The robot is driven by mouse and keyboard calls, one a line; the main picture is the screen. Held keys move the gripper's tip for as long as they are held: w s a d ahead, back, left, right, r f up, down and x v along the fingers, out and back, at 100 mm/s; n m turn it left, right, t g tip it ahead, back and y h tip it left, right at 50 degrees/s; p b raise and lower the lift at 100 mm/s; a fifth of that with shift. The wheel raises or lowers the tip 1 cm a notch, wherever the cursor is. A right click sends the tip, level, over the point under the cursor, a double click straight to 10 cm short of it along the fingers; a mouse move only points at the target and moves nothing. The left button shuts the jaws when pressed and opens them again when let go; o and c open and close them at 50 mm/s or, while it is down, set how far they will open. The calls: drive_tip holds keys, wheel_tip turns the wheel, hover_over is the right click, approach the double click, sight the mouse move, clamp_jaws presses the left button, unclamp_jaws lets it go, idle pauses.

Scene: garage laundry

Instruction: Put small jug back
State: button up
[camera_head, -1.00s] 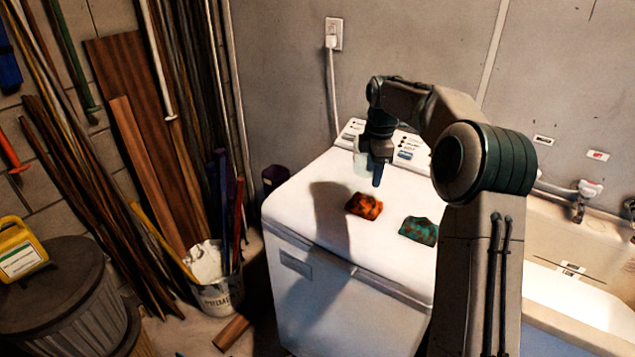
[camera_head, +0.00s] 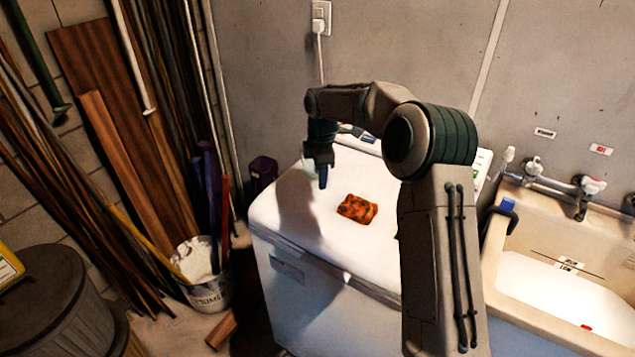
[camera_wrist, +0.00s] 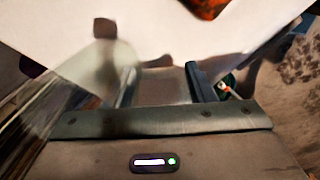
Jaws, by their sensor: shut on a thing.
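My gripper (camera_head: 318,172) hangs over the left part of the white washing machine top (camera_head: 300,222), to the left of an orange patterned cloth. It is shut on a pale, see-through thing, which looks like the small jug (camera_head: 308,166). My fingers and wrist hide most of it in the head view. In the wrist view my gripper (camera_wrist: 163,85) has a finger on each side of the pale jug (camera_wrist: 162,86), whose outline is blurred. I cannot tell whether the jug touches the machine top.
The orange cloth (camera_head: 358,208) lies on the machine top. A laundry sink (camera_head: 560,280) stands at the right. Left of the machine are a white bucket (camera_head: 203,275), a dark purple container (camera_head: 263,172) and leaning boards (camera_head: 120,150). The machine's front left top is clear.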

drive_tip(key=shift+a+f, duration=0.35)
drive_tip(key=shift+f, duration=0.15)
drive_tip(key=shift+f+p, duration=0.5)
drive_tip(key=shift+f, duration=1.25)
drive_tip(key=shift+f, duration=0.1)
drive_tip(key=o, duration=1.3)
drive_tip(key=r, duration=0.4)
drive_tip(key=r+b, duration=0.1)
drive_tip(key=r, duration=0.7)
drive_tip(key=shift+s+d+r, duration=0.2)
drive_tip(key=shift+s, duration=0.15)
